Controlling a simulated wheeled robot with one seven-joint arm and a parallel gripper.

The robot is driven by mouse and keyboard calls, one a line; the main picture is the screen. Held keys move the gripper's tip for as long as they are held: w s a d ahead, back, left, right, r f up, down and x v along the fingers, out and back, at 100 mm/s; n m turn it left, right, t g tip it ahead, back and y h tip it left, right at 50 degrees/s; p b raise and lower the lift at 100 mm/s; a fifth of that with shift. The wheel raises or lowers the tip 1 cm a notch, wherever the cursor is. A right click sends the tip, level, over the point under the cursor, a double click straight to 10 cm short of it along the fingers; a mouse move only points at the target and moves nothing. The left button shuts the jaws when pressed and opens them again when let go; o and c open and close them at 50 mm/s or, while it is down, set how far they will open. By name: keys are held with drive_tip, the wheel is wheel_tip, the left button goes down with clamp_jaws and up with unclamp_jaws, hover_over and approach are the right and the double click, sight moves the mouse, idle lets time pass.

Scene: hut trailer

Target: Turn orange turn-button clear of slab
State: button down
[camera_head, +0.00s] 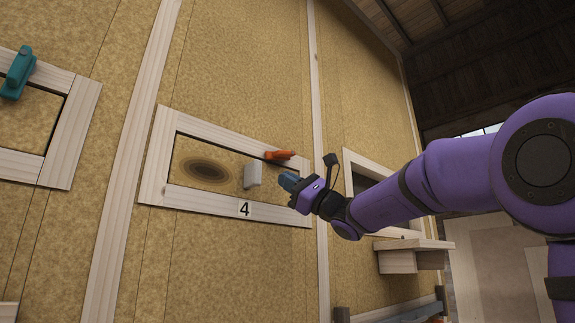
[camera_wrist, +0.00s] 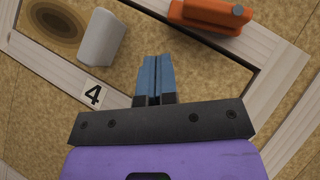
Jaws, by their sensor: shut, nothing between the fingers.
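The orange turn-button (camera_head: 280,155) is fixed on the upper rail of the pale wooden frame marked 4. It lies roughly along the rail, and its left end reaches over the frame's inner edge. In the wrist view the turn-button (camera_wrist: 210,16) is at the top, with a grey pivot screw at its right end. The slab (camera_head: 225,160) fills the frame and carries a light grey handle (camera_head: 252,176) and a dark oval knot. My gripper (camera_head: 287,180) is shut and empty, in front of the frame's right part. Its blue fingertips (camera_wrist: 155,75) are apart from the turn-button and the handle.
A teal turn-button (camera_head: 18,72) sits on another frame at the left. A wooden shelf (camera_head: 415,244) and a framed opening (camera_head: 362,180) are to the right. The wall above frame 4 is clear.

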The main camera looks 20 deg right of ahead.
drive_tip(key=s+a+f+v, duration=0.1)
drive_tip(key=v, duration=0.8)
drive_tip(key=shift+a, duration=0.3)
